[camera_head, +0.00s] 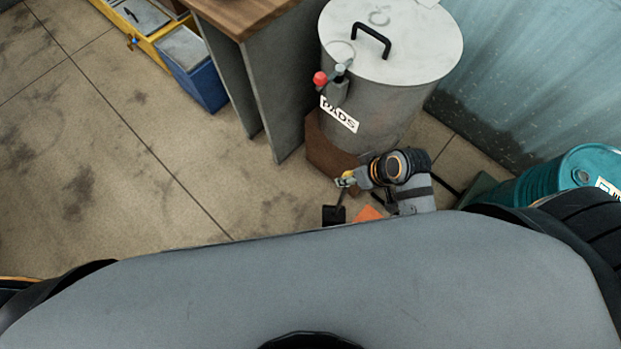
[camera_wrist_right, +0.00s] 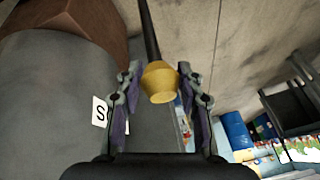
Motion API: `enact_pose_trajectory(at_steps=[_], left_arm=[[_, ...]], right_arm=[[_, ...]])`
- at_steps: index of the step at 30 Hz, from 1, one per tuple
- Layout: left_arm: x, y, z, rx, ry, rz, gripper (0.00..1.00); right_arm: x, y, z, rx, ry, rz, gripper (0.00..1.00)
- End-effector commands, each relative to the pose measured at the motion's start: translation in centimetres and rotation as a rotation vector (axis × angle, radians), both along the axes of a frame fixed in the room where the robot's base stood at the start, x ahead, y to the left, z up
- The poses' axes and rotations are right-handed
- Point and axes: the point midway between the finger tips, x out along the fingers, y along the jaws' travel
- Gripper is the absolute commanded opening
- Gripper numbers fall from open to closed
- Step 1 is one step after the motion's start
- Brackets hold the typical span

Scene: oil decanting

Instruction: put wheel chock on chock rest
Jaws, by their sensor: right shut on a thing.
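My right gripper (camera_head: 347,181) is low in front of the drum in the head view. It is shut on the yellow grip (camera_wrist_right: 160,82) of a thin dark rod (camera_wrist_right: 149,30), between its fingers (camera_wrist_right: 160,95) in the right wrist view. In the head view a flat black piece (camera_head: 333,215) shows at the rod's lower end. It looks like the wheel chock on its handle, but this is not certain. An orange patch (camera_head: 369,212) lies just right of it, partly hidden by my arm and body; I cannot tell if it is the chock rest. My left gripper is not in view.
A grey drum (camera_head: 385,100) labelled PADS stands on a brown base (camera_head: 328,150) behind the gripper. A wooden-topped bench (camera_head: 240,15) and a blue bin (camera_head: 190,75) are further left. The floor at left is clear.

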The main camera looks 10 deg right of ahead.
Motion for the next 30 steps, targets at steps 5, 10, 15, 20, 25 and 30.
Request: enact_pose_trajectory(at_steps=[5, 10, 15, 20, 25, 30], left_arm=[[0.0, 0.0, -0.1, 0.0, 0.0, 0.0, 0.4], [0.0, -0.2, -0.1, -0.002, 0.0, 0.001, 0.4], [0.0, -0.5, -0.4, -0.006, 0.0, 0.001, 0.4], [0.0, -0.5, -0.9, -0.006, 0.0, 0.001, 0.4], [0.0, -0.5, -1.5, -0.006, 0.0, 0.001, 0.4], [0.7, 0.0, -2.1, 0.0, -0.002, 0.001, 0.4]], right_arm=[[-0.5, 0.5, 0.3, -0.001, -0.002, 0.067, 0.0], [-0.5, 0.6, 0.3, -0.001, -0.003, 0.079, 0.0], [0.9, 0.7, -0.4, -0.001, -0.005, 0.078, 0.0], [3.5, 0.9, -1.5, 0.0, -0.005, 0.076, 0.0], [6.8, 1.1, -3.0, 0.001, -0.005, 0.077, 0.0], [9.7, 1.3, -5.3, 0.0, -0.003, 0.076, 0.0]])
